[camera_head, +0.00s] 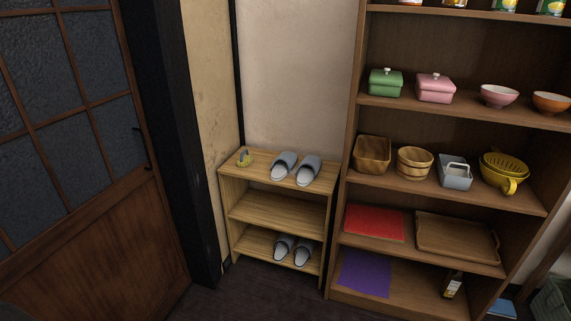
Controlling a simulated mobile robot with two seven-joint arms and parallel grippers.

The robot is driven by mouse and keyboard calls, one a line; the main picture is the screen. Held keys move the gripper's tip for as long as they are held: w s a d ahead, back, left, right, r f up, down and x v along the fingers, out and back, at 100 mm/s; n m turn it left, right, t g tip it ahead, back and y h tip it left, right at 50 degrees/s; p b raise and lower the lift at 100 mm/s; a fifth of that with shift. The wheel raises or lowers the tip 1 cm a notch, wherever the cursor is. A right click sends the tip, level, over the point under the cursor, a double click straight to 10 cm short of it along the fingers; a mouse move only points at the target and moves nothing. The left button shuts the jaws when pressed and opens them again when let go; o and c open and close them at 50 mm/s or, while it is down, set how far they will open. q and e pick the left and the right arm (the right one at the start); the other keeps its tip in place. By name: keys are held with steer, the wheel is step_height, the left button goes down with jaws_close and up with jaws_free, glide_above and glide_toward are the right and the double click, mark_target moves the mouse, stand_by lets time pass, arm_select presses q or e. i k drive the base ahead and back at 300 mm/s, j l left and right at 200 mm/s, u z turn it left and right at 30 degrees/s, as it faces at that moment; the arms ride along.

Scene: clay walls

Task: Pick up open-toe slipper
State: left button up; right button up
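A pair of grey-blue slippers sits side by side on the top of a low wooden shelf unit (245,207): a left one (284,166) and a right one (308,170). A second, similar pair, a left slipper (283,247) and a right slipper (303,252), lies on its bottom shelf. The toes seem to point toward me, and I cannot tell from here which are open-toed. Neither of my grippers is in view.
A tall shelf (351,145) with bowls, boxes, baskets and trays stands close on the right. A paned wooden door (95,240) is at left. The dark floor (245,295) in front is clear.

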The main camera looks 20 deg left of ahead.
mark_target(286, 162)
steer(key=i+j+u, duration=0.1)
steer(key=i+j, duration=0.25)
steer(key=i+j+u, duration=0.1)
steer(key=i+j, duration=0.2)
steer(key=i, duration=0.15)
steer(key=i+j+u, duration=0.1)
steer(key=i+j, duration=0.2)
steer(key=i, duration=0.15)
steer(key=i+j+u, duration=0.1)
steer(key=i+j, duration=0.15)
steer(key=i, duration=0.2)
steer(key=i+j+u, duration=0.15)
steer(key=i, duration=0.3)
